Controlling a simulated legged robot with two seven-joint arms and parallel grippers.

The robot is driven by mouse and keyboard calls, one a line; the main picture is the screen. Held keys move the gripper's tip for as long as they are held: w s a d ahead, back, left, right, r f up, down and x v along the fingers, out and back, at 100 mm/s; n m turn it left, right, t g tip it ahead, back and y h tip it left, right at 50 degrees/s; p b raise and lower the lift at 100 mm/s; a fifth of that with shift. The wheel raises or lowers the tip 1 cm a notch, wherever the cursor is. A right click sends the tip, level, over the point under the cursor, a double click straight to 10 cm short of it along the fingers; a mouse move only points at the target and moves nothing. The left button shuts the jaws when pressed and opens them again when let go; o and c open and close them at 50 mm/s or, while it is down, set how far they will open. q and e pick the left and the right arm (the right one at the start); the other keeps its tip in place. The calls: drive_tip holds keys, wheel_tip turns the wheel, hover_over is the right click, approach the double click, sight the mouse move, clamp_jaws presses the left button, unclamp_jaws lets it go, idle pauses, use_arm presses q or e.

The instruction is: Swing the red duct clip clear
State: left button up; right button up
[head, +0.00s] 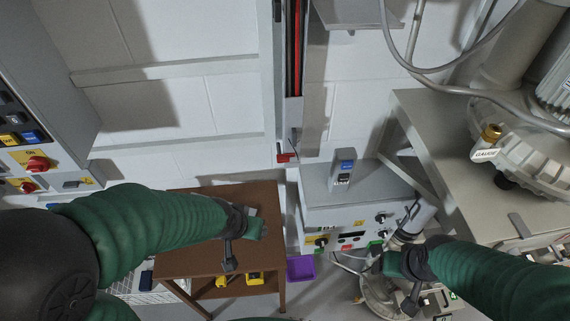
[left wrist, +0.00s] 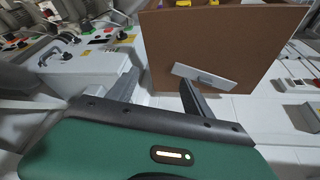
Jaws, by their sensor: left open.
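The red duct clip (head: 286,157) is a small red piece at the foot of the tall grey wall duct (head: 294,115), where red and black lines run down inside. My left gripper (head: 245,240) is open and empty over the brown table, below and left of the clip and apart from it. Its two fingers stand apart in the left wrist view (left wrist: 160,88), where I cannot make out the clip. My right gripper (head: 398,280) is at the lower right, beside a grey cylinder (head: 415,218); its fingers are too unclear to read.
The brown table (head: 190,263) has yellow items (head: 254,279) on its lower shelf. A grey control box (head: 335,212) with a blue-topped device (head: 344,168) stands below and right of the clip. A purple bin (head: 300,268) is on the floor. A switch cabinet (head: 45,100) is at left.

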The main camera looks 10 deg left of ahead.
use_arm(q)
drive_tip(key=w+d+f+n+t+b, duration=0.1)
drive_tip(key=w+d+f+t+b, duration=0.55)
drive_tip(key=w+d+b, duration=0.35)
drive_tip(key=n+t+y+b, duration=0.2)
drive_tip(key=n+t+y, duration=0.1)
drive_tip(key=t+y, duration=0.3)
approach(284, 161)
drive_tip(key=x, duration=0.8)
drive_tip(key=shift+w+a+r, duration=0.1)
drive_tip(key=shift+w+a, duration=0.05)
drive_tip(key=shift+w, duration=0.15)
drive_tip(key=shift+c, duration=0.5)
clamp_jaws()
